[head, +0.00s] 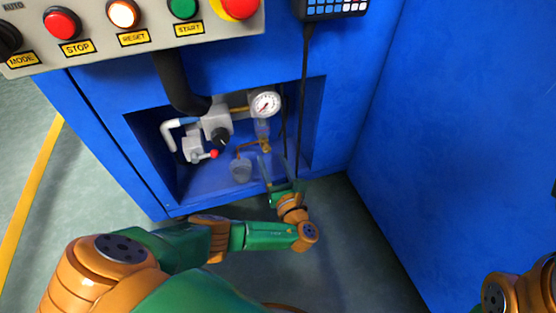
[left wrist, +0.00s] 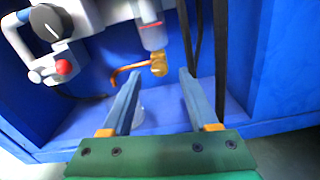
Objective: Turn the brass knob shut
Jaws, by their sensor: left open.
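The brass knob (head: 265,146) is small and sits below the gauge inside the blue recess, with a thin copper tube running left from it. In the left wrist view the brass knob (left wrist: 159,65) shows at the upper middle, under a grey cylinder with a red ring. My left gripper (head: 273,157) reaches up into the recess just below the knob. In the left wrist view its open fingers (left wrist: 161,73) point toward the knob, one tip to each side, with nothing held. I cannot tell how far the tips are from it. My right gripper is out of the picture.
A pressure gauge (head: 265,104) is above the knob. Grey valve bodies with a black dial (head: 221,137) and a red ball (head: 213,154) stand to the left. A grey cup (head: 241,169) is under the tube. Black cables (head: 303,90) hang close on the right.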

